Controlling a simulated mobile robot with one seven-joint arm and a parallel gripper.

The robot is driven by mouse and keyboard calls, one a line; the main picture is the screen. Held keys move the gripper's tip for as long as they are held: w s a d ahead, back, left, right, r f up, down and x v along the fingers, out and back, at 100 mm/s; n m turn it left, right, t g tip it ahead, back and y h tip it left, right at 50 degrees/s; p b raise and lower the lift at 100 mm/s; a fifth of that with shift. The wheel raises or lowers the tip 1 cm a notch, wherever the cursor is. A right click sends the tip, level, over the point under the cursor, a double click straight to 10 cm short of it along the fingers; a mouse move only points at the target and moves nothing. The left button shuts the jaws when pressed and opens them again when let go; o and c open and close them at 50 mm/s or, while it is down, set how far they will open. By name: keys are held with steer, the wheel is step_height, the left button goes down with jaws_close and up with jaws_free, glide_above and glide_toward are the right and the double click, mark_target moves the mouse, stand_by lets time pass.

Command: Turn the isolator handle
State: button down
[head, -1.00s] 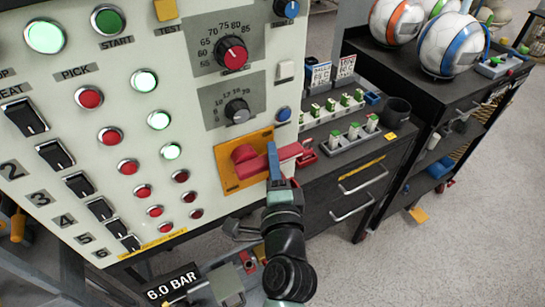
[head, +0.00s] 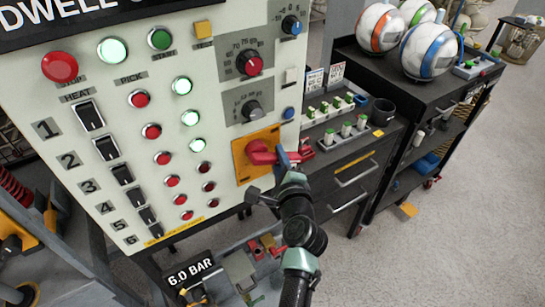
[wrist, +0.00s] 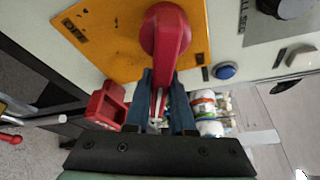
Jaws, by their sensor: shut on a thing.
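The isolator handle (head: 260,152) is a red lever on a yellow plate (head: 243,169) at the lower right of the control panel. In the head view the lever points right. In the wrist view the red handle (wrist: 165,38) runs from its round hub down between the two blue fingers. My gripper (head: 287,160) is shut on the lever's free end; it also shows in the wrist view (wrist: 160,95). The fingers hide part of that end. A red block-like part (wrist: 106,105) is beside the fingers in the wrist view.
A blue button (head: 289,113) sits just above right of the yellow plate. A dark cart (head: 350,160) stands to the right, with small green-topped items and a black cup (head: 383,111). Balls (head: 430,48) rest on another cart behind. Open floor lies at the right.

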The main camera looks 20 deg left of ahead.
steer(key=m+p, duration=0.1)
steer(key=m+g+p, duration=0.1)
steer(key=p, duration=0.2)
steer(key=shift+s+a+f+m+g, duration=0.25)
steer(key=shift+s+f+m+g, duration=0.1)
steer(key=shift+m+g, duration=0.05)
steer(key=shift+s+a+f+m+g+y+p, duration=0.4)
steer(key=shift+m+g+p, duration=0.2)
steer(key=shift+m+p, duration=0.45)
steer(key=shift+s+a+f+m+g+y+p, duration=0.25)
steer(key=shift+s+m+g+y+p, duration=0.3)
steer(key=shift+m+p, duration=0.45)
steer(key=shift+s+a+f+m+g+y+p, duration=0.3)
steer(key=shift+m+g+p, duration=0.35)
steer(key=shift+m+p, duration=0.4)
steer(key=c, duration=0.8)
jaws_free()
steer(key=shift+o, duration=0.2)
steer(key=shift+r, duration=0.1)
steer(key=v, duration=1.3)
